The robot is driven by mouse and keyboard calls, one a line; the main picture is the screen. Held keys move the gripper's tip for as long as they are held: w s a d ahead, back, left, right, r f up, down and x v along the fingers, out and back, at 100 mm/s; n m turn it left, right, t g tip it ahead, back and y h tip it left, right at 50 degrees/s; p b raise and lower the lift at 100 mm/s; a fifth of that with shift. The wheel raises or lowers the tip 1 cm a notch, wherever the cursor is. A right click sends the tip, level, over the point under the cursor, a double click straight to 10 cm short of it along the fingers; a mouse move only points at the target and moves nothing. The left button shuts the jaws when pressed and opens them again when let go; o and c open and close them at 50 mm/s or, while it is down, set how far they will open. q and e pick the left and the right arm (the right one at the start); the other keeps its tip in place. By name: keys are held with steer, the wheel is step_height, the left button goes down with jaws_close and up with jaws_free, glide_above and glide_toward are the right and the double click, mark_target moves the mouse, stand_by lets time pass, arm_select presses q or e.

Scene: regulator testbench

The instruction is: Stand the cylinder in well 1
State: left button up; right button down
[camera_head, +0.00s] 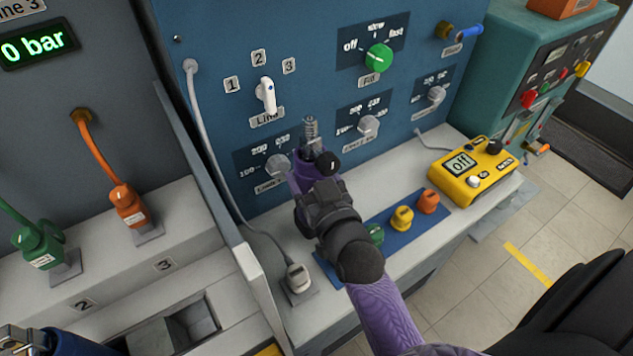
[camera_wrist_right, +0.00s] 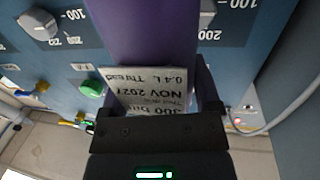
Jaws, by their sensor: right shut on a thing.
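The purple cylinder (camera_head: 303,179) is in my right gripper (camera_head: 318,195), in front of the blue panel in the head view. A metal fitting and a black knob show at its far end. In the right wrist view the cylinder (camera_wrist_right: 155,40) runs up from between the fingers, and its white label reads upside down. My right gripper (camera_wrist_right: 158,120) is shut on it there. I cannot make out well 1. My left gripper is not in view.
A square recess (camera_head: 198,318) lies in the lower left bench. A green plug (camera_head: 40,245) and an orange plug (camera_head: 130,208) stand on that bench. A grey plug (camera_head: 298,278) and a yellow meter (camera_head: 475,172) are on the right bench. A blue shape (camera_head: 70,344) is cut by the frame.

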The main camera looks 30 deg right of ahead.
steer(key=shift+f, duration=1.05)
jaws_free()
